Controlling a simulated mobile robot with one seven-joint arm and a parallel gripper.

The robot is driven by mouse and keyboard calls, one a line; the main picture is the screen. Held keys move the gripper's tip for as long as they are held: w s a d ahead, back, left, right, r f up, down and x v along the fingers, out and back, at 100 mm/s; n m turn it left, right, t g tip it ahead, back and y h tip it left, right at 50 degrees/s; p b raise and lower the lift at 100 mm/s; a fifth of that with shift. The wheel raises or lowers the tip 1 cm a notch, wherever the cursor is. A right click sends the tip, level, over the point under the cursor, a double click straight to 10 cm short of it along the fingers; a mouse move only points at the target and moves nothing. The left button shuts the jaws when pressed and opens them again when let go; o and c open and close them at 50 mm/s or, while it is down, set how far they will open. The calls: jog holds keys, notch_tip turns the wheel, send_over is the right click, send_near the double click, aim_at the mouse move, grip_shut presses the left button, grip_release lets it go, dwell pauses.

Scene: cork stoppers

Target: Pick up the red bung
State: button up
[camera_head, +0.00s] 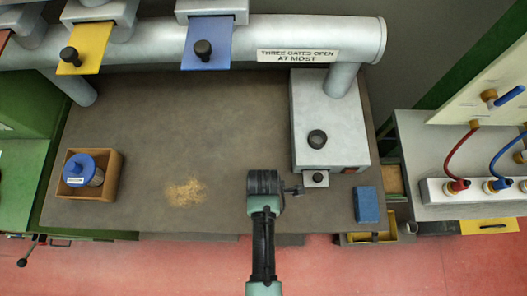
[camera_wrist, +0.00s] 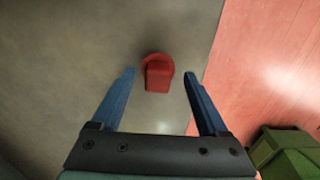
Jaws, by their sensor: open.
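The red bung (camera_wrist: 157,77) shows in the wrist view on a grey-brown surface, near that surface's edge with the red floor. It has a round end and a blockier part nearer my gripper. My gripper (camera_wrist: 159,72) is open, with one blue finger on each side of the bung in the picture. Neither finger appears to touch it, and the height between them is hard to tell. In the head view my gripper (camera_head: 265,185) is over the bench's front part, its fingers hidden. I cannot make out the bung in that view.
The bench (camera_head: 230,120) holds a grey box (camera_head: 330,110), a blue block (camera_head: 367,205), a wooden box (camera_head: 110,175) with a blue-lidded jar (camera_head: 80,168), and a sawdust patch (camera_head: 185,192). A pipe (camera_head: 290,32) with coloured gates runs along the back. The middle is clear.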

jog(key=shift+w+f, duration=0.15)
jog(key=shift+f, duration=1.35)
jog(key=c, duration=1.2)
